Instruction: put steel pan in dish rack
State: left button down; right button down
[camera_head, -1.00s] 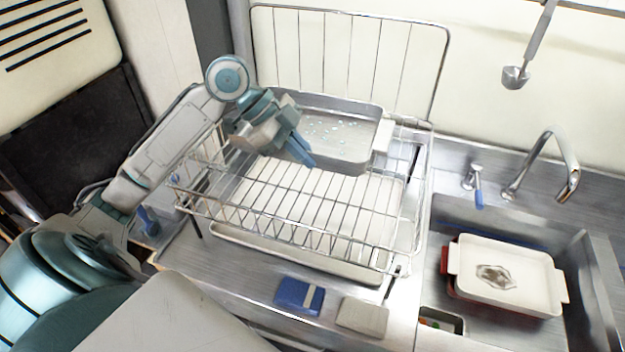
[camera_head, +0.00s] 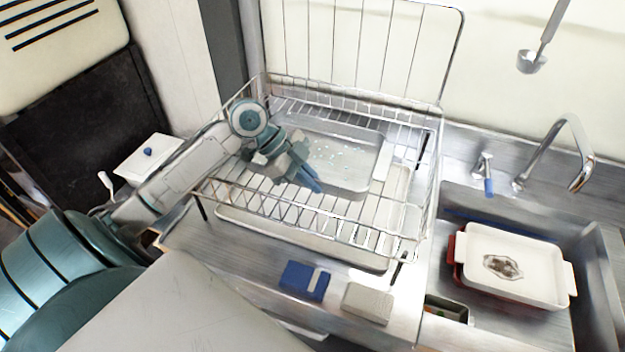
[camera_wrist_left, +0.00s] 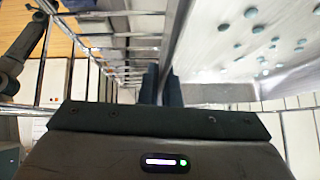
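The steel pan (camera_head: 333,158), a rectangular grey pan with water drops on its floor and a pale handle at its right end, is inside the wire dish rack (camera_head: 352,238). It looks nearly level; whether its underside rests on the wires is hard to tell. My left gripper (camera_head: 311,181) is at the pan's near left side, with its blue fingers pointing down. In the left wrist view the fingers (camera_wrist_left: 161,88) are close together, with the pan's wall (camera_wrist_left: 182,40) between them. My right gripper is not in view.
A white drip tray (camera_head: 372,262) lies under the rack. A blue sponge (camera_head: 304,281) and a pale sponge (camera_head: 368,302) lie in front. The sink at right holds a white dish (camera_head: 520,272) on a red one, beside the faucet (camera_head: 578,160). A tall wire panel (camera_head: 385,50) stands behind.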

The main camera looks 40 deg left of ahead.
pick_arm(q)
jog(key=shift+f, duration=0.55)
jog(key=c, duration=1.6)
grip_release()
jog(key=shift+f, duration=0.1)
jog(key=shift+c, duration=0.2)
